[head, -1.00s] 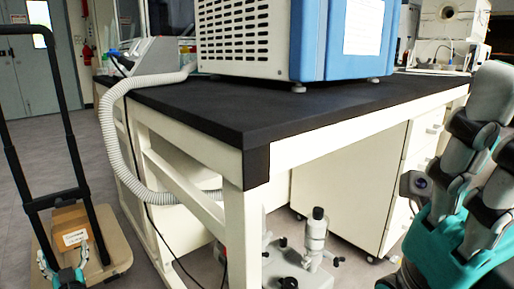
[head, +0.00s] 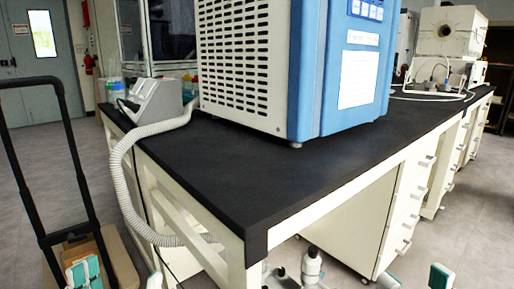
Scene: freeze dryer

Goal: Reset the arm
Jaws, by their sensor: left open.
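My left gripper (head: 119,276) is at the bottom left edge. Its two white and teal fingertips stand well apart, with nothing seen between them. The left fingertip overlaps a cardboard box (head: 82,249) on the cart in the picture; I cannot tell whether they touch. My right gripper (head: 414,279) shows only as two fingertips at the bottom right, apart from each other over the floor. The rest of both arms is below the frame.
A blue and white freeze dryer (head: 338,65) stands on a black-topped bench (head: 245,185). A ribbed hose (head: 121,178) hangs along its left side. A cart's black handle (head: 75,150) stands at left. A pump (head: 311,266) is under the bench. Floor at right is open.

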